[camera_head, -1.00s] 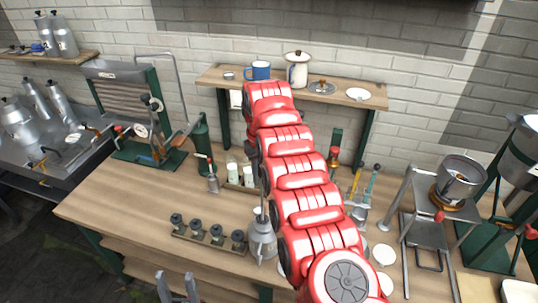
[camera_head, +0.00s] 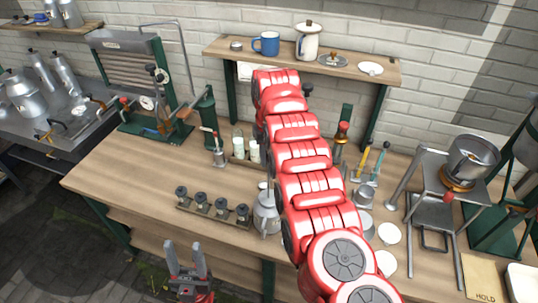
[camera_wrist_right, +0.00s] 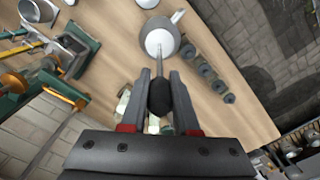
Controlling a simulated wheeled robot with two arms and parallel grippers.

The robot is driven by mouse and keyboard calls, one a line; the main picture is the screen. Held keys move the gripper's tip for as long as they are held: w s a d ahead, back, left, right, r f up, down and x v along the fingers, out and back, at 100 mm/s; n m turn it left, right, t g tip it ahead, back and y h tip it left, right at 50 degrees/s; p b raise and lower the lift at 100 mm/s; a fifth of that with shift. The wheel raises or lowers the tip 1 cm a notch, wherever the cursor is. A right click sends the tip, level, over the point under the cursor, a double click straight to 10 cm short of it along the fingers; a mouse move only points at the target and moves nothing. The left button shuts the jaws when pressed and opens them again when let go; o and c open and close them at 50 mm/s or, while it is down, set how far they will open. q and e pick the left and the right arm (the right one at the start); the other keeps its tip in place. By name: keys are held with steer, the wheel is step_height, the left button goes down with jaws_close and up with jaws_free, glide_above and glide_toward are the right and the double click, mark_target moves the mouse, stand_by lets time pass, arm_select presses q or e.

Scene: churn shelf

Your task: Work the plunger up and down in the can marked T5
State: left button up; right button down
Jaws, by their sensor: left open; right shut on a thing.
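A metal can (camera_head: 265,212) with a narrow top stands upright on the wooden bench, partly covered by my red right arm. No T5 mark is readable on it. In the right wrist view, the can (camera_wrist_right: 158,40) has a thin plunger rod (camera_wrist_right: 159,62) rising from it to a dark knob (camera_wrist_right: 160,97). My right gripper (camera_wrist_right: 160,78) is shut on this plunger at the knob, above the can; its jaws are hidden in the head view. My left gripper (camera_head: 186,262) is open and empty, low in front of the bench.
A rack of several dark-capped pieces (camera_head: 212,206) stands left of the can. White discs (camera_head: 388,233) lie right of my arm. A metal stand with a pot (camera_head: 472,160) is at the right. Bare bench (camera_head: 130,172) lies at the left.

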steer(key=shift+f+b, duration=3.45)
steer(key=shift+f, duration=2.95)
steer(key=shift+w+r, duration=0.1)
steer(key=shift+r, duration=0.05)
steer(key=shift+r, duration=0.35)
step_height(320, 180, up, 6)
